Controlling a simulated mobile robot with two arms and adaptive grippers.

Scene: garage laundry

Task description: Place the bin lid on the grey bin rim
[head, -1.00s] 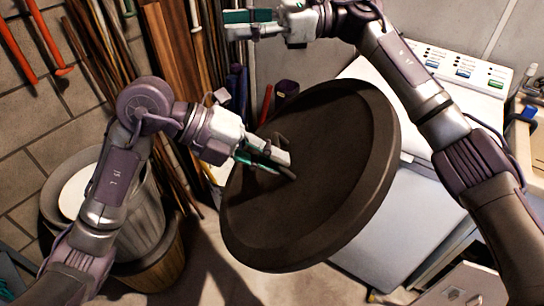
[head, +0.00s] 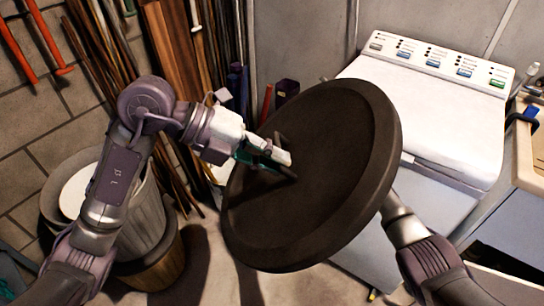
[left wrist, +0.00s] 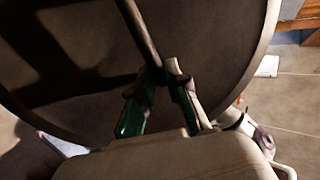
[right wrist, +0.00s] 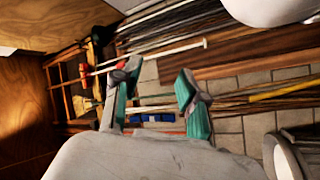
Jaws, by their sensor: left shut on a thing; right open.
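The bin lid (head: 320,170) is a large dark brown-black disc, held tilted in the air in the middle of the head view. My left gripper (head: 280,157) is shut on its bar handle. The left wrist view shows the handle (left wrist: 138,30) between the fingers (left wrist: 163,76), with the lid face (left wrist: 215,45) behind. The grey bin (head: 142,222) stands on the floor at the left, partly hidden by my left arm. The lid is apart from it, to its right. My right gripper (right wrist: 158,80) is open and empty; in the head view it is hidden behind the lid.
A white washer-like appliance (head: 430,110) stands at the right, close behind the lid. Long boards and poles (head: 175,50) lean on the back wall. A wooden barrel-like container (head: 155,265) stands against the grey bin. Bare floor (head: 205,270) shows between bin and lid.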

